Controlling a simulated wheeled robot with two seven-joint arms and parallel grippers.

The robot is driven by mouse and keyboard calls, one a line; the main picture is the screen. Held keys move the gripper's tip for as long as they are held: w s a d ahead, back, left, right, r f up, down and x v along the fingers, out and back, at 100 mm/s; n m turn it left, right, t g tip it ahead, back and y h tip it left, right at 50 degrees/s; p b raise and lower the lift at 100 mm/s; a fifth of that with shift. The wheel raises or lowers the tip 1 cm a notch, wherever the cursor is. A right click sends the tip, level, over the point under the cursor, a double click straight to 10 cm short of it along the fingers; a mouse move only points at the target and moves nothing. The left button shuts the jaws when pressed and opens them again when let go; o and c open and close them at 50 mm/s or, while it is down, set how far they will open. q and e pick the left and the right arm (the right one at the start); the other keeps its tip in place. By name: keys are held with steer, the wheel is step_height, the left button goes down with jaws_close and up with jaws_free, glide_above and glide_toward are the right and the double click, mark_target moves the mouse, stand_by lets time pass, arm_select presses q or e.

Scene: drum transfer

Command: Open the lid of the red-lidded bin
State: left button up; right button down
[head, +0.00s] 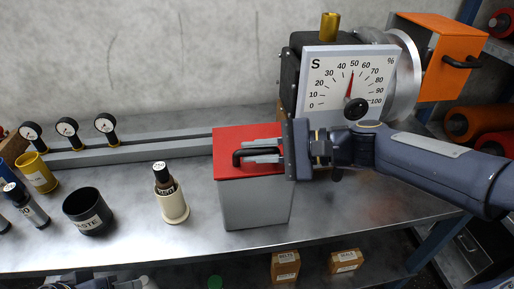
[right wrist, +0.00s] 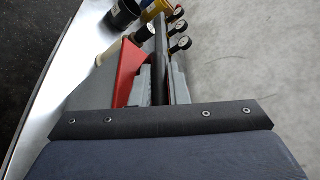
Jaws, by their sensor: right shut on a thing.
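The bin is a grey box (head: 255,205) with a flat red lid (head: 238,134) on top, standing near the front of the metal bench. The lid lies level on the box and looks closed. A black bar handle (head: 237,156) sits on the lid. My right gripper (head: 264,151) reaches in from the right, shut on the handle. In the right wrist view, my right gripper (right wrist: 162,82) has its two grey fingers on either side of the dark handle, with the red lid (right wrist: 127,72) beside them. My left gripper's fingers do not show.
A cream holder (head: 173,208) with a dark-capped bottle and a black waste cup (head: 88,212) stand left of the bin. A large dial gauge (head: 345,85) stands behind it. An orange box (head: 445,60) is at the back right.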

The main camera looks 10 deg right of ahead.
steer(key=r+p, duration=0.1)
steer(key=p, duration=0.1)
steer(key=w+r+m+p, duration=0.1)
steer(key=r+p, duration=0.1)
steer(key=p, duration=0.1)
steer(key=r+m+g+p, duration=0.1)
steer(key=r+p, duration=0.1)
steer(key=p, duration=0.1)
steer(key=shift+w, duration=0.35)
steer(key=shift+w+r+m+g+h+p, duration=0.35)
steer(key=shift+w+r+m+p, duration=0.55)
steer(key=shift+p, duration=1.6)
steer(key=shift+w+r+m+g+h+p, duration=0.15)
steer(key=shift+w+r+m+g+p, duration=0.65)
steer(key=shift+p, duration=1.65)
steer(key=shift+w+f+n+t, duration=0.25)
steer(key=shift+n, duration=0.05)
steer(key=c, duration=1.4)
jaws_free()
steer(key=b+v, duration=0.1)
steer(key=v, duration=0.7)
